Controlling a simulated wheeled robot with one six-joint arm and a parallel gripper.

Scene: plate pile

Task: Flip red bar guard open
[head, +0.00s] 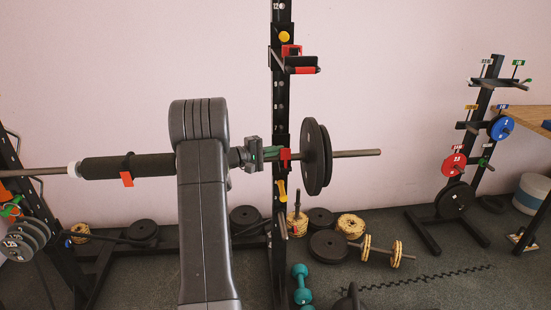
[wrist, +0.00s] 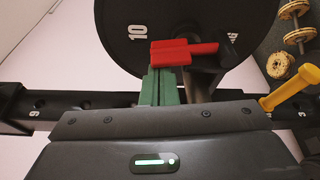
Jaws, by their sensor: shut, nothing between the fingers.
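The red bar guard (head: 285,154) is a small red piece at the black rack upright, beside the bar (head: 355,153). In the wrist view the guard (wrist: 183,52) has a block with a narrower arm reaching right, in front of a black plate. My gripper (head: 272,153) has green fingers and is shut with nothing between them. In the wrist view the fingertips (wrist: 162,73) are right at the guard's lower left; I cannot tell whether they touch it. The bar behind the guard is mostly hidden, and I cannot tell how far the guard is turned.
The black plates (head: 313,157) hang on the bar just right of the upright. A yellow-handled pin (wrist: 289,91) sticks out right of my gripper. A red-tipped hook (head: 303,70) is higher on the upright. A plate tree (head: 487,100) stands right; plates and dumbbells lie on the floor.

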